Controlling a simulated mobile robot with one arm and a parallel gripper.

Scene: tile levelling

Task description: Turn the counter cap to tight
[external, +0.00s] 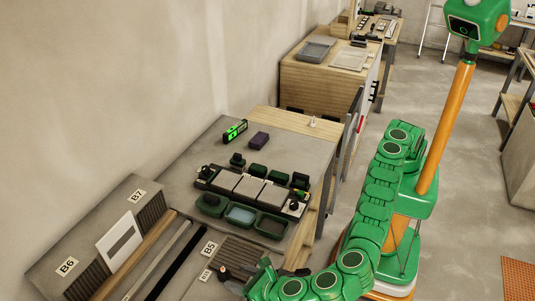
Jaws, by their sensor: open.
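A dark tray (212,186) on the grey worktop holds several pale tiles (250,186). Dark green and black caps or blocks stand along its back edge, among them one at the left (237,160) and one at the right (300,180). A dark round knob (294,205) sits at the tray's right end. I cannot tell which piece is the counter cap or how far it is turned. My gripper (232,274) is low at the bottom edge, in front of the tray and apart from it. It is open; its fingers are small and partly hidden by my arm.
Several green bins (240,215) stand in front of the tray. A green level (235,131) and a purple block (259,140) lie behind it. Slatted racks marked B5 (240,255) and B7 (150,212) are at the lower left. Clear worktop lies left of the tray.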

